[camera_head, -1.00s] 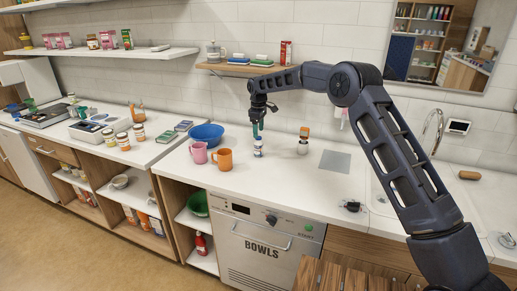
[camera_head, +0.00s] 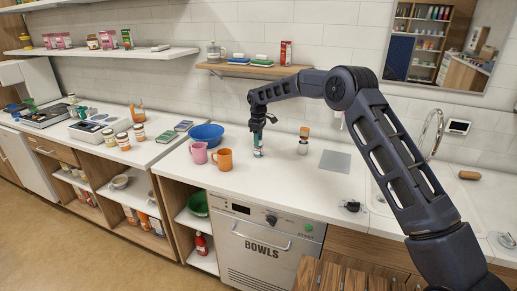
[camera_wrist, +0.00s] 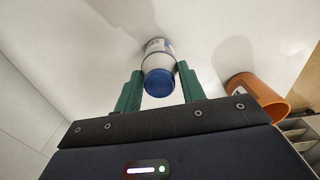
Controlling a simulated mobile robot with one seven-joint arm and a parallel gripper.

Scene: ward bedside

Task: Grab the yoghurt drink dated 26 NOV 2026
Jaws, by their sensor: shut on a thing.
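A small white bottle with a blue cap (camera_wrist: 157,57) stands upright on the white counter. In the head view this bottle (camera_head: 258,153) is mostly covered by my gripper (camera_head: 258,142). In the wrist view my gripper (camera_wrist: 160,84) has its green fingers on either side of the bottle, shut on it near the cap. A second small bottle with an orange cap (camera_head: 303,146) stands to the right, apart from my gripper. The dates on both bottles are too small or hidden to read.
A pink mug (camera_head: 198,153) and an orange mug (camera_head: 223,160) stand just left of the held bottle; a blue bowl (camera_head: 206,135) is behind them. A grey mat (camera_head: 335,160) lies to the right. A wooden shelf (camera_head: 250,70) hangs above. The counter front is clear.

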